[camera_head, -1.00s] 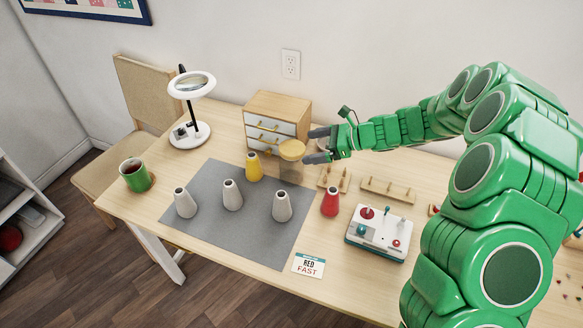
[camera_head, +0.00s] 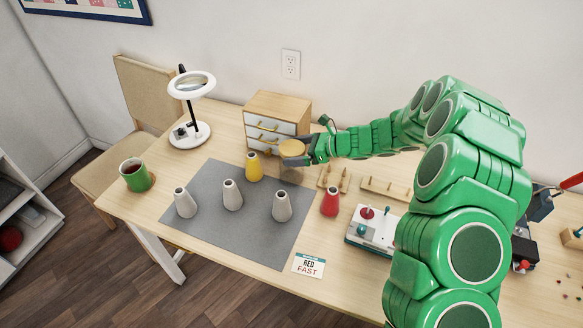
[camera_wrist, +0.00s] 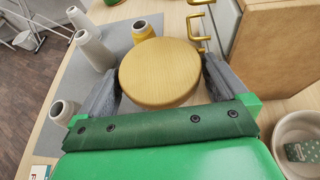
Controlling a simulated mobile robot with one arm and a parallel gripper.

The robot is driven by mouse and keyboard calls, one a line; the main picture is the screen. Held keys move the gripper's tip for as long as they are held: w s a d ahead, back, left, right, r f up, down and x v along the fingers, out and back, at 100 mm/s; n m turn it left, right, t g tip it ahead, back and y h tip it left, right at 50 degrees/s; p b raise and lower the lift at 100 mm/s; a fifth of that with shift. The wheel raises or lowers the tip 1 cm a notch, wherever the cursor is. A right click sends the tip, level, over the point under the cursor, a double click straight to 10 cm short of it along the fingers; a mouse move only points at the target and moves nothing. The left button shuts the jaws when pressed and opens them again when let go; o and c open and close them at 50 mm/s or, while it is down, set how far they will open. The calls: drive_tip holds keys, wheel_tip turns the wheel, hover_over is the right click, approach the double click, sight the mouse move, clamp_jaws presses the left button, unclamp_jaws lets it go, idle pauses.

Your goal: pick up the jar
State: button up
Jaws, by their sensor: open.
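The jar shows a round wooden lid (camera_head: 292,148) in the head view, at the back edge of the grey mat in front of the small drawer cabinet. Its body below the lid is mostly hidden. In the wrist view the lid (camera_wrist: 160,72) lies between the two dark fingers. My gripper (camera_head: 300,157) is open, with one finger on each side of the jar; it also shows in the wrist view (camera_wrist: 160,85). The fingers look close to the lid's sides; I cannot tell if they touch.
The drawer cabinet (camera_head: 276,118) stands just behind the jar. A yellow cone spool (camera_head: 254,168) is near on the left, with several grey spools (camera_head: 232,196) on the mat (camera_head: 240,238). A red spool (camera_head: 330,202) stands right. A white bowl (camera_wrist: 300,135) sits right of my gripper.

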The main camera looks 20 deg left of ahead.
drive_tip(key=shift+x, duration=0.95)
drive_tip(key=shift+c, duration=0.5)
drive_tip(key=c, duration=1.2)
drive_tip(key=shift+r, duration=0.15)
drive_tip(key=shift+c, duration=0.2)
